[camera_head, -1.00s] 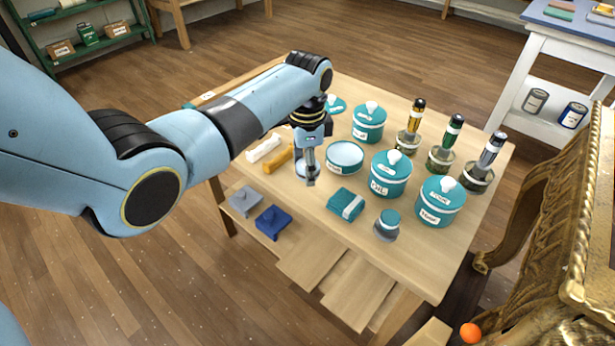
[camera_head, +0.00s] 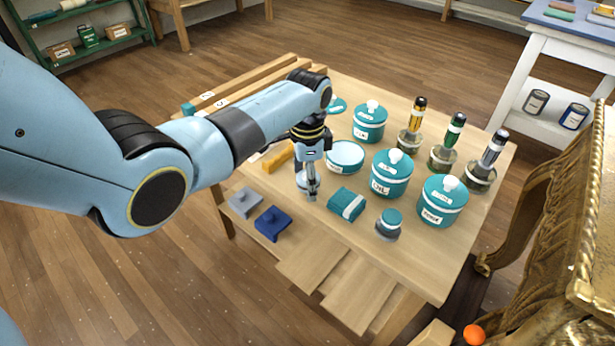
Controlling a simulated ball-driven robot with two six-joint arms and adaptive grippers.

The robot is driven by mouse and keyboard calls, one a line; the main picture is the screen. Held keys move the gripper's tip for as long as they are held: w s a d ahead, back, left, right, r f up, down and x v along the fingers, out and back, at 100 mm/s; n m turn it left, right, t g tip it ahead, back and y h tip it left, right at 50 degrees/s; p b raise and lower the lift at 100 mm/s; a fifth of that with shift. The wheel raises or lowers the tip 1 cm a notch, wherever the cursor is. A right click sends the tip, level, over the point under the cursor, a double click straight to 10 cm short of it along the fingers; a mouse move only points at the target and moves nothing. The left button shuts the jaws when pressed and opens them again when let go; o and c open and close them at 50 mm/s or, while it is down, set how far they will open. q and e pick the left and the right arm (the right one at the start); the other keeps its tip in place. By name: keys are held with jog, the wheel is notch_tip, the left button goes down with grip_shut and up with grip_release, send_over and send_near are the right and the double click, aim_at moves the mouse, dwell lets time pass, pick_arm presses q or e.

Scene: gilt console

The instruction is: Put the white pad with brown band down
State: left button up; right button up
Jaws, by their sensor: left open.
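I cannot clearly make out a white pad with a brown band. A small pale patch shows around the fingers of my left gripper (camera_head: 310,190), too hidden by them to identify. My left gripper points down close over the light wooden table (camera_head: 400,260), with its fingers apart. It is left of a teal pad with a white band (camera_head: 346,204) and in front of a teal round dish with a pale top (camera_head: 345,157). My right gripper is out of view.
Blue (camera_head: 272,223) and grey (camera_head: 245,203) blocks lie at the near left edge. A yellow bar (camera_head: 278,158) lies behind the gripper. Teal lidded jars (camera_head: 391,174), a small teal-capped jar (camera_head: 389,224) and tool-holding jars (camera_head: 443,150) fill the right. A gilt console (camera_head: 570,220) stands at right.

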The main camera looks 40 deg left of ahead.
pick_arm(q)
jog(key=shift+r, duration=0.1)
jog(key=shift+r, duration=0.35)
notch_tip(320, 180, up, 11)
jog(key=p, duration=0.3)
jog(key=shift+r, duration=0.2)
jog(key=shift+f, duration=0.1)
